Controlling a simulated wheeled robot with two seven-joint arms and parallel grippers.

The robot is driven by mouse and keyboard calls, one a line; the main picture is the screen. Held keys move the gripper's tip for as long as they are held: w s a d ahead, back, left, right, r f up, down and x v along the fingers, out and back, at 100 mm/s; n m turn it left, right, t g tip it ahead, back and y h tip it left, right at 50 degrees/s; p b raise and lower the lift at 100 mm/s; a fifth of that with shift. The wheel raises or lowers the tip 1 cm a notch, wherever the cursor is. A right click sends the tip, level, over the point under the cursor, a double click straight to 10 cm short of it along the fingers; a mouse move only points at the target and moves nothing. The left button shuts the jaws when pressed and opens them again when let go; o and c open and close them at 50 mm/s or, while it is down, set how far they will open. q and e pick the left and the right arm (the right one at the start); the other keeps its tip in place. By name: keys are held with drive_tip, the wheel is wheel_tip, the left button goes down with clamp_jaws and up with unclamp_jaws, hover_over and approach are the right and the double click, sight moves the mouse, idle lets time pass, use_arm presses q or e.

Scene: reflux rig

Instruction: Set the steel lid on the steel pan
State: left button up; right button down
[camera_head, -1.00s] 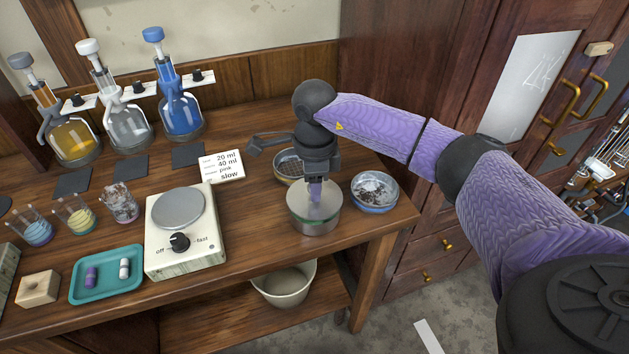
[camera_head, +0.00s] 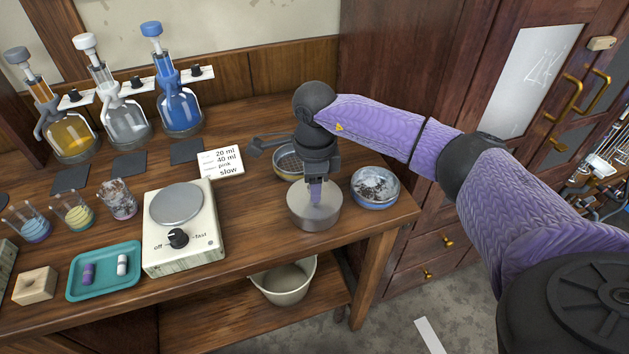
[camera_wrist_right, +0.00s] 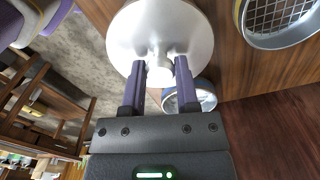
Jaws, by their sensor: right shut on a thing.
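The steel lid (camera_head: 298,197) is a round grey disc lying level over the steel pan (camera_head: 314,220) near the right end of the bench. The lid appears to rest on the pan's rim, with no gap showing in the head view. My right gripper (camera_head: 316,192) points down from above and is shut on the lid's knob. In the right wrist view the two fingers (camera_wrist_right: 160,72) are on either side of the knob, with the lid (camera_wrist_right: 135,40) spread beyond them. The pan's inside is hidden. My left gripper is not in view.
A blue-rimmed bowl (camera_head: 375,204) stands just right of the pan. A meshed bowl (camera_head: 287,160) is close behind it, partly hidden by my gripper. The stirrer plate (camera_head: 184,243), teal tray (camera_head: 104,291) and beakers are to the left. The bench's front edge is close below the pan.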

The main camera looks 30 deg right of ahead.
drive_tip(key=shift+c, duration=1.4)
unclamp_jaws()
wheel_tip(320, 180, up, 10)
drive_tip(key=p, duration=0.7)
drive_tip(key=shift+f, duration=0.5)
